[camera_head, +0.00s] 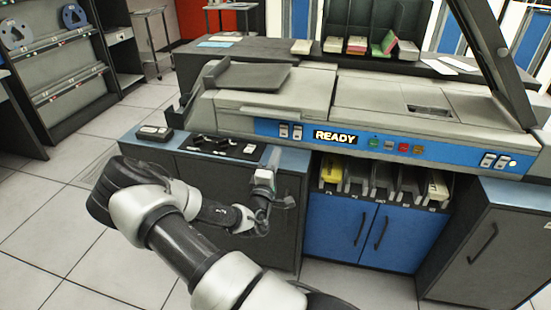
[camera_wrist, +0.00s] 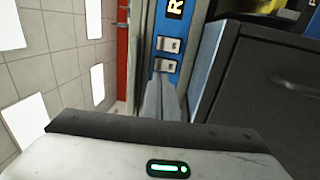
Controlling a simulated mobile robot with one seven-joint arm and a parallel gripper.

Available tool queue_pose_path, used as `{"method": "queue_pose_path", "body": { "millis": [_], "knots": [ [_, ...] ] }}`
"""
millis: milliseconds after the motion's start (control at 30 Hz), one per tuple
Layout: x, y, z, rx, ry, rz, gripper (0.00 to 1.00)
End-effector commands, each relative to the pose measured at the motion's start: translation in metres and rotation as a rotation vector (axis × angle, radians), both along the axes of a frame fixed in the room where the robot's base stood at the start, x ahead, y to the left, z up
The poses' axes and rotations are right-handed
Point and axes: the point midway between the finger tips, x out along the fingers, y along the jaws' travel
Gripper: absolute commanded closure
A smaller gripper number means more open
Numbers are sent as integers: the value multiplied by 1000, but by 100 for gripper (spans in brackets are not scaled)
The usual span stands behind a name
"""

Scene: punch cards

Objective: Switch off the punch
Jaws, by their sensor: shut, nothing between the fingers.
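The punch (camera_head: 320,95) is a long beige machine with a blue front panel and a lit "READY" sign (camera_head: 335,137). Two pale rocker switches (camera_head: 290,131) sit left of the sign, also seen in the wrist view (camera_wrist: 167,55). Two more rockers (camera_head: 495,161) sit at the panel's right end beside a small white light. Between lie several coloured buttons (camera_head: 395,146). My gripper (camera_head: 273,156) is shut and empty, below and left of the left switches. In the wrist view its fingertips (camera_wrist: 161,84) overlap the view just below the lower switch; contact cannot be told.
A counter (camera_head: 150,145) with a small dark device (camera_head: 154,133) and dark tools lies left of my gripper. Blue cabinet doors (camera_head: 370,230) and an open card shelf are below the panel. A raised dark lid (camera_head: 490,60) stands at right. Tiled floor is clear at left.

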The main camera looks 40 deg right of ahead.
Motion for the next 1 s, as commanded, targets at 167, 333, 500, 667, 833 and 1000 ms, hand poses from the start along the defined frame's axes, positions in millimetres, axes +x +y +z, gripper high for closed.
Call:
{"method": "queue_pose_path", "body": {
  "millis": [167,333,500,667,833,1000],
  "knots": [
    [25,-31,5,0,-4,-1,100],
    [46,-56,9,1,-4,-2,100],
    [60,-71,13,1,-1,-1,100],
    [65,-77,14,1,-1,0,100],
    [66,-77,15,0,0,0,100],
    [66,-78,16,4,2,0,100]
  ]
}}
